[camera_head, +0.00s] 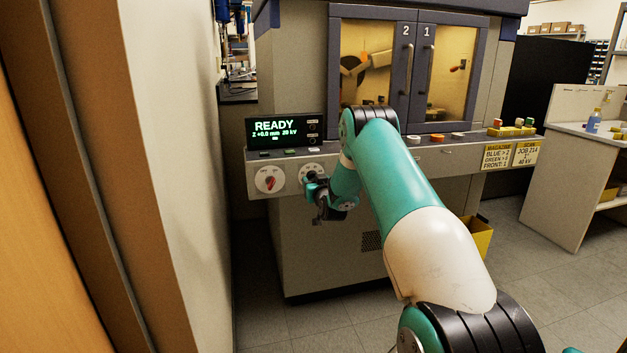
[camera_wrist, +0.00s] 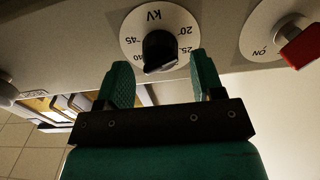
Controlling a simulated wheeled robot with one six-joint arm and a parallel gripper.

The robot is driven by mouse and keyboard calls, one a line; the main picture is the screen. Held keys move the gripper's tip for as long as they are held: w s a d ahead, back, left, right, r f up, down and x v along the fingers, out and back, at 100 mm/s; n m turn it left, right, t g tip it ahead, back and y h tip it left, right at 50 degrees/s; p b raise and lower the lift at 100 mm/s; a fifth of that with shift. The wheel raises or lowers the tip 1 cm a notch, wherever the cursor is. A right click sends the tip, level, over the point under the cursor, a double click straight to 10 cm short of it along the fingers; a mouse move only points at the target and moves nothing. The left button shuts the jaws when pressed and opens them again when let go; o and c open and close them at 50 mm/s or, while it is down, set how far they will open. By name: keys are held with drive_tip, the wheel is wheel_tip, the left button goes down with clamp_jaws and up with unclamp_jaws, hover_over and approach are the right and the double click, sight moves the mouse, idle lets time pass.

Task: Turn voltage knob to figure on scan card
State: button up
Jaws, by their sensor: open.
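The voltage dial (camera_head: 309,169) is a white disc on the front panel, partly hidden by my gripper in the head view. The wrist view shows its face, marked kV, 20, 25, 40 and 45 (camera_wrist: 135,28), upside down, with a black knob (camera_wrist: 160,48) at the centre. My gripper (camera_wrist: 159,62) is open, with one green finger on each side below the knob; I cannot tell whether they touch it. My gripper also shows in the head view (camera_head: 318,189). The yellow scan card (camera_head: 525,154) reads JOB 214, 1°, 40 kV. The display (camera_head: 281,130) reads READY and 20 kV.
A red switch (camera_wrist: 301,46) on a white disc sits beside the dial; it also shows in the head view (camera_head: 270,183). Several buttons line the ledge above. A yellow magazine card (camera_head: 496,157) hangs beside the scan card. A wall (camera_head: 180,180) stands close on the left.

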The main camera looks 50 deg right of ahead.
drive_tip(key=shift+w+d, duration=0.15)
drive_tip(key=shift+w, duration=0.15)
idle(0.6)
